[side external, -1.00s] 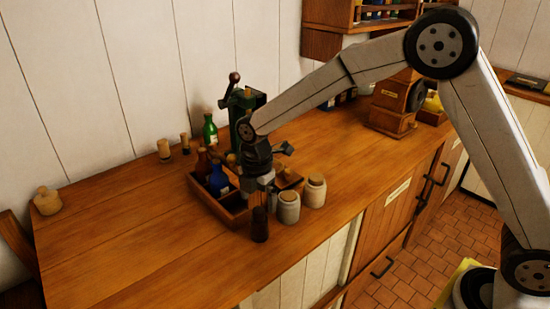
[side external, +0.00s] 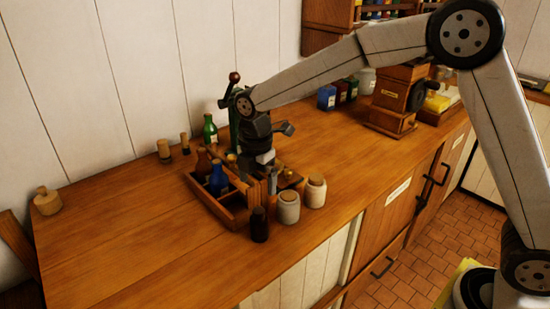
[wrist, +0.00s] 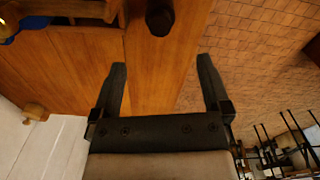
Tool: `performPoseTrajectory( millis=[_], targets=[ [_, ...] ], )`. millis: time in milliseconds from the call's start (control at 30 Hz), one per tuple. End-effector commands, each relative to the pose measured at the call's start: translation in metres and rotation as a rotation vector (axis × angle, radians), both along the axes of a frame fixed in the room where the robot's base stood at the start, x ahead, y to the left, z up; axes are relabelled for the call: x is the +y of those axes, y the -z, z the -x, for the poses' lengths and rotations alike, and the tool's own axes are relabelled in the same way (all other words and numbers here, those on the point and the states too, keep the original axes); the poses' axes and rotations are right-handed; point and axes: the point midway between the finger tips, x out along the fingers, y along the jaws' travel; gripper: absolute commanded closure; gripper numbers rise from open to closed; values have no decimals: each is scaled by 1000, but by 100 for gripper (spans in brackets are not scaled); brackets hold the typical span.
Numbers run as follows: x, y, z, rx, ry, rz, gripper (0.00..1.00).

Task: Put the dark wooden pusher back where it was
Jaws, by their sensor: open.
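A dark brown upright piece (side external: 259,226), which looks like the dark wooden pusher, stands on the counter by the near right corner of the wooden tray. In the wrist view its dark round top (wrist: 160,20) shows at the upper edge, ahead of my fingertips and in line with the gap between them. My gripper (side external: 264,182) is above the tray's near right end, behind and above the piece in the side view. In the wrist view my gripper (wrist: 161,63) is open, with nothing between its fingers.
The wooden tray (side external: 207,204) holds bottles, including a blue one (side external: 218,180). Two pale corked jars (side external: 289,207) stand right of the piece. A green bottle (side external: 210,130) and small cork-topped items are behind.

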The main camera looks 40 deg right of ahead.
Motion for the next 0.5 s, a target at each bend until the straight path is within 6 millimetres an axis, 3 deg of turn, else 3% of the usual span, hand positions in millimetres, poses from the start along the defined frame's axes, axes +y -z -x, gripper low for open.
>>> performPoseTrajectory(
  millis=[267,500],
  targets=[
    [-8,2,6,-10,84,-3,2],
    [-35,8,32,-45,390,-19,2]
  ],
)
